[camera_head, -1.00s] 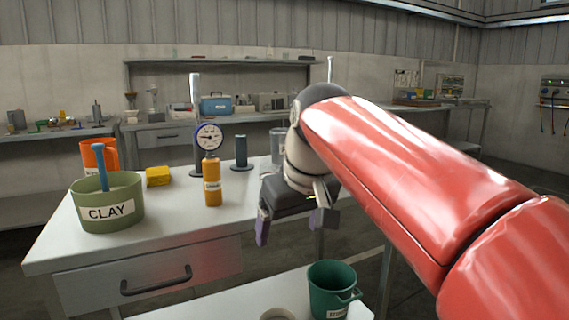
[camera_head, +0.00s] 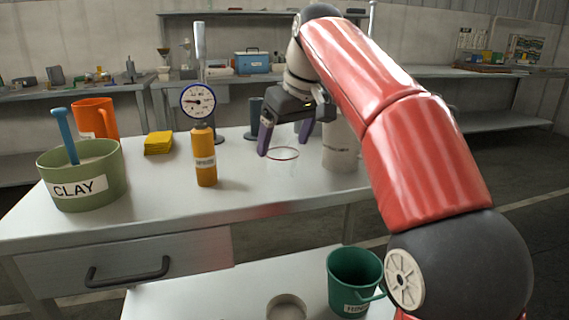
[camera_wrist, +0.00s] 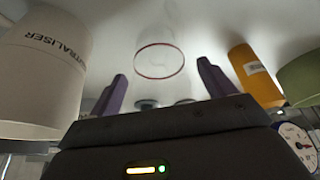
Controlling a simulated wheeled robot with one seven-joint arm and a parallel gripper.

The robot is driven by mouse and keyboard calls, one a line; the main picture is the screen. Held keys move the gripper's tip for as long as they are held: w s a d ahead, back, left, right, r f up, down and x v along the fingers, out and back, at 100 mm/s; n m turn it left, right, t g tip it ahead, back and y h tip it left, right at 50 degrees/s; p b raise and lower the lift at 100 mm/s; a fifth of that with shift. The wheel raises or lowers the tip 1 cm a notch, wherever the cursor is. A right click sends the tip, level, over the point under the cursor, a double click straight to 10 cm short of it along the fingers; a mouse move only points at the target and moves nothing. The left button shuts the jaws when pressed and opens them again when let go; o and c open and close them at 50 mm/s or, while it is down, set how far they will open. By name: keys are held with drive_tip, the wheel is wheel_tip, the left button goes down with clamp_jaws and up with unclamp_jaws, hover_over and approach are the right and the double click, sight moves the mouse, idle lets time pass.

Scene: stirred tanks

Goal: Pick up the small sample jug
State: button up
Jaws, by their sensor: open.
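A small clear vessel with a thin red rim (camera_head: 283,154), which looks like the sample jug, stands on the white table. Its handle, if any, cannot be made out. My gripper (camera_head: 286,138) is open and empty, with purple fingers pointing down, just above and behind the vessel in the head view. In the wrist view the clear vessel (camera_wrist: 159,62) appears beyond my gripper (camera_wrist: 163,82), roughly centred between the two fingers and apart from them.
A whitish container labelled NEUTRALISER (camera_wrist: 42,68) stands close right of the vessel in the head view (camera_head: 341,148). An orange bottle (camera_head: 205,158), dial gauge (camera_head: 198,101), yellow block (camera_head: 158,143), orange jug (camera_head: 95,117) and green CLAY tub (camera_head: 85,180) stand left. A green jug (camera_head: 353,278) is on the lower shelf.

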drive_tip(key=shift+x, duration=1.25)
drive_tip(key=c, duration=1.1)
drive_tip(key=shift+o, duration=0.2)
drive_tip(key=shift+r, duration=0.15)
